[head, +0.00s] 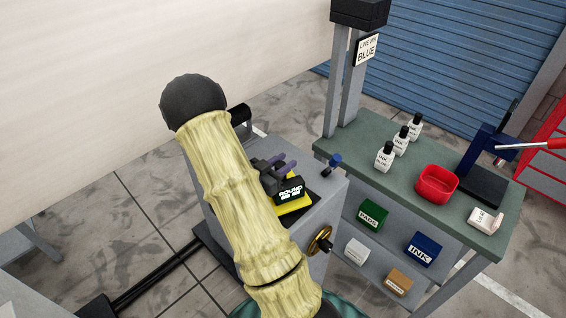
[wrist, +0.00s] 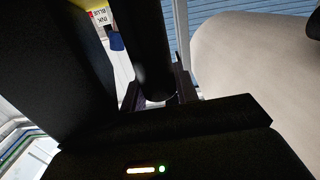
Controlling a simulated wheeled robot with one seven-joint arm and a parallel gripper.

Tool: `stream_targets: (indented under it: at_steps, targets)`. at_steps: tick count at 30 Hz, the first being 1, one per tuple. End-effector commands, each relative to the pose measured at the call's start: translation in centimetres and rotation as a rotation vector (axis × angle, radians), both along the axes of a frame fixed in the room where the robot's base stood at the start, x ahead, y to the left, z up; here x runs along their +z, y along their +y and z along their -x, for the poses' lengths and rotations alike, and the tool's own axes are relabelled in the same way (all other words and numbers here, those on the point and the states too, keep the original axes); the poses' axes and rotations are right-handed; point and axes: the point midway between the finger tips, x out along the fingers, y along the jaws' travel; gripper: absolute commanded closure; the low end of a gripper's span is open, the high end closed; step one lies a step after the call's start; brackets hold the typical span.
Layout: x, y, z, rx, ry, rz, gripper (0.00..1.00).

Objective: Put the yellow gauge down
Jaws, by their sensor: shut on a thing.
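My gripper (head: 275,168), dark with purple-tinted fingers, is at the end of my sleeved arm, over the top of a grey cabinet. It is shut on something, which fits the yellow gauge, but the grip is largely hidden. A yellow piece (head: 294,206) shows just below the gripper, partly covered by a black block reading ROUND (head: 290,190). I cannot tell whether the yellow piece touches the cabinet top. In the wrist view my gripper (wrist: 160,98) is dark and no yellow shows between the fingers.
The grey cabinet (head: 325,205) has a brass handwheel (head: 320,240) in front and a blue-topped knob (head: 333,163) at its right. Beside it, a green-topped bench (head: 440,200) carries white ink bottles (head: 385,156), a red bowl (head: 437,183) and a blue press (head: 487,150).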

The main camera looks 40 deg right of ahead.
Motion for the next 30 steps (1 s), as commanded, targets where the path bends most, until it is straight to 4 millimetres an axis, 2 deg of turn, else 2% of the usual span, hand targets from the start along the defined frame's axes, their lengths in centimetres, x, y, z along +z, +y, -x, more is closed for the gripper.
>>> stream_targets:
  at_steps: [3, 4, 6, 7, 16, 20, 23, 30]
  targets:
    - [0.1, 0.0, 0.0, -0.001, 0.0, 0.002, 1.0]
    - [0.0, 0.0, 0.0, 0.0, 0.001, -0.001, 0.64]
    - [0.0, 0.0, 0.0, 0.0, 0.001, -0.001, 0.5]
    - [0.0, 0.0, 0.0, 0.0, 0.001, -0.001, 0.48]
    - [0.0, 0.1, 0.0, 0.0, 0.0, -0.001, 0.48]
    - [0.0, 1.0, 0.0, 0.001, 0.0, 0.0, 0.48]
    - [0.0, 2.3, 0.1, 0.003, 0.0, 0.0, 0.48]
    - [0.2, 6.9, 0.4, 0.005, -0.001, 0.0, 0.48]
